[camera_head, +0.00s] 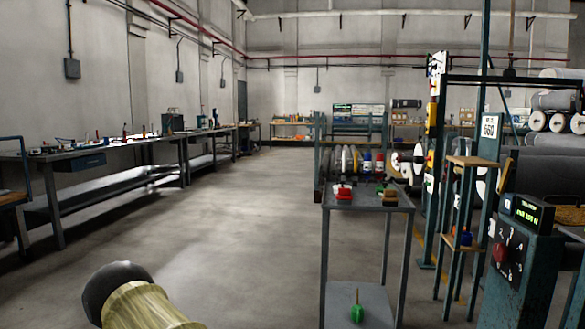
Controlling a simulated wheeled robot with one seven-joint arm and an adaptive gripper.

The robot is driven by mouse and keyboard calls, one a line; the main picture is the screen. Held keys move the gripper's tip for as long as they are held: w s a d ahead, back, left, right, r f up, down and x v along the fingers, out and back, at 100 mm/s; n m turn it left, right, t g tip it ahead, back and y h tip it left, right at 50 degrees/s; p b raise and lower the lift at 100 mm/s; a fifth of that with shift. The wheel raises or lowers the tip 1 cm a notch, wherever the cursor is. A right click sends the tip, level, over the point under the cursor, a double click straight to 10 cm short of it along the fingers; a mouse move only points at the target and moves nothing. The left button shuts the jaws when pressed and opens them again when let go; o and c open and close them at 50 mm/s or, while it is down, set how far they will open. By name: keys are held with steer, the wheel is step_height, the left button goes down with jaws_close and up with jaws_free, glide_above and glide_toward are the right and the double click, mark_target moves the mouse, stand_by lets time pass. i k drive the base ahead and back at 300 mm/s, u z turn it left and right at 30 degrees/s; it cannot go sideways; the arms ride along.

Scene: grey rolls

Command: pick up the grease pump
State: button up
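I cannot tell for sure which item is the grease pump. A small green object with a thin upright rod (357,310) stands on the lower shelf of a grey metal stand (382,298). A small blue and red object (463,238) sits on a shelf of a narrow stand to the right. My gripper is not in view.
A control cabinet (516,270) with a lit green display stands at the right. Grey rolls (555,165) are behind it. Workbenches with small items (80,158) line the left wall. The concrete floor (225,215) between is open.

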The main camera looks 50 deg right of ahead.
mark_target(379, 156)
steer(key=u, duration=1.05)
steer(key=k, duration=1.6)
steer(key=z, duration=2.1)
steer(key=i, duration=0.2)
steer(key=u, duration=0.05)
